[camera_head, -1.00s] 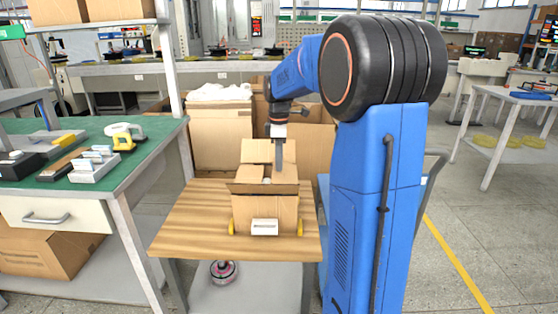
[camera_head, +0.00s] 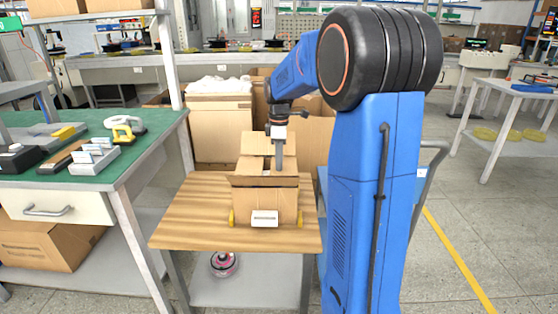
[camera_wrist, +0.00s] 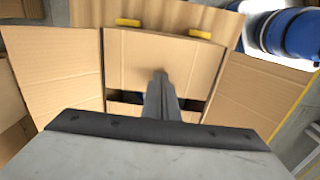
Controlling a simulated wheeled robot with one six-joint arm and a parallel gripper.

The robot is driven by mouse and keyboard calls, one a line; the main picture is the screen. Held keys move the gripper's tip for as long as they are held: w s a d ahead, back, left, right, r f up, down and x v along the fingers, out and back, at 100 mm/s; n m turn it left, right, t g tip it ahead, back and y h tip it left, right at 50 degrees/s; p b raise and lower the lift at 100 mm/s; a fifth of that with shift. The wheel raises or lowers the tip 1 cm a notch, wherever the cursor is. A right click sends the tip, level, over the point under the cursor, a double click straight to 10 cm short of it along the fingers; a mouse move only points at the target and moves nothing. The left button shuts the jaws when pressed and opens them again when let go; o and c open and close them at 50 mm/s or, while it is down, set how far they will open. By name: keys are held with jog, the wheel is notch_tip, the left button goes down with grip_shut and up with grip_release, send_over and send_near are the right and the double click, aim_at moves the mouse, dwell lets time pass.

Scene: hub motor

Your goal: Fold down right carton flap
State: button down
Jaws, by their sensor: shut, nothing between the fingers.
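An open cardboard carton (camera_head: 280,207) stands on a wooden tabletop. Its back flap (camera_head: 255,143) stands up in the head view. In the wrist view one side flap (camera_wrist: 57,62) spreads out at the left and another (camera_wrist: 258,92) at the right. A middle panel (camera_wrist: 130,62) lies between them, with narrow dark gaps along its edge. My gripper (camera_wrist: 160,78) is shut and empty, pointing down at the carton, its tip over the middle panel in the wrist view. It also shows above the carton opening in the head view (camera_head: 279,170). Whether it touches cardboard I cannot tell.
The wooden tabletop (camera_head: 190,225) is bare left of the carton. A green workbench (camera_head: 130,160) with tools stands left. Larger cartons (camera_head: 220,130) stand behind.

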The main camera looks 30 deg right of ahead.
notch_tip(320, 180, up, 9)
dwell(1.2)
dwell(0.4)
jog(key=s+a+m+t, duration=0.2)
jog(key=s+a+m, duration=0.3)
jog(key=s+a, duration=0.8)
jog(key=s+a+f+m+t, duration=0.1)
jog(key=s+f+m, duration=0.1)
jog(key=s, duration=0.4)
jog(key=s+a+f+m+t, duration=0.1)
jog(key=s+a+f+m, duration=0.1)
jog(key=s+f, duration=0.2)
jog(key=s+a+f+m, duration=0.1)
jog(key=s+f+m, duration=0.1)
jog(key=s, duration=0.7)
jog(key=shift+a+f+t, duration=0.4)
jog(key=shift+f, duration=0.1)
jog(key=shift+s, duration=0.1)
